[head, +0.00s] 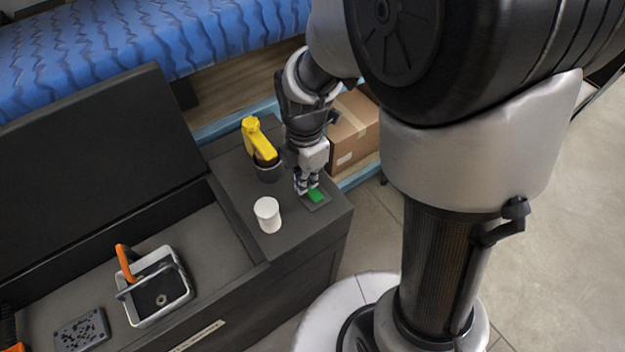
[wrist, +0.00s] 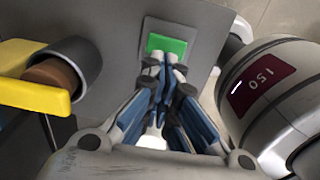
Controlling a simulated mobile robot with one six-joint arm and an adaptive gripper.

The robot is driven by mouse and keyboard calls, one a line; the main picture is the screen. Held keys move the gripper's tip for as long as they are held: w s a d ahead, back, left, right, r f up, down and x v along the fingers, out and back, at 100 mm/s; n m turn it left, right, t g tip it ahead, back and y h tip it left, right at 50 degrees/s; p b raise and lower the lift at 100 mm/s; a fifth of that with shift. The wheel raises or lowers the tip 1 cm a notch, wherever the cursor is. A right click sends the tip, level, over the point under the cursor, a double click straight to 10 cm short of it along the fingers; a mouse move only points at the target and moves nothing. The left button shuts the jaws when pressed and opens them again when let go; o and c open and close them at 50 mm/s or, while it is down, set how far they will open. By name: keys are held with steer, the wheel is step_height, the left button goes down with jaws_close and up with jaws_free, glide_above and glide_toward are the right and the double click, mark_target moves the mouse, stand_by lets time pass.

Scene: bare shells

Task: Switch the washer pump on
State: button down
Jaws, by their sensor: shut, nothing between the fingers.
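A green rocker or button (head: 315,195) sits on a small grey plate on the dark cabinet top, near its right corner. It also shows in the wrist view as a bright green rectangle (wrist: 167,44) on a light grey plate (wrist: 190,35). My gripper (head: 308,190) points down at the plate with its fingers closed together and empty. In the wrist view the fingertips (wrist: 163,60) are at the near edge of the green part. I cannot tell whether they touch it. No label naming the pump is readable.
A yellow-handled tool (head: 260,142) stands in a dark cup (head: 268,171) close left of my gripper. A white cylinder (head: 267,214) stands nearer. An open cabinet bay (head: 200,250) holds a white basket (head: 160,311). A cardboard box (head: 352,128) is behind.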

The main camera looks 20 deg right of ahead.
step_height(320, 180, up, 10)
steer(key=w+p, duration=0.1)
steer(key=p, duration=0.2)
steer(key=shift+w+a+r, duration=0.2)
steer(key=shift+r, duration=0.05)
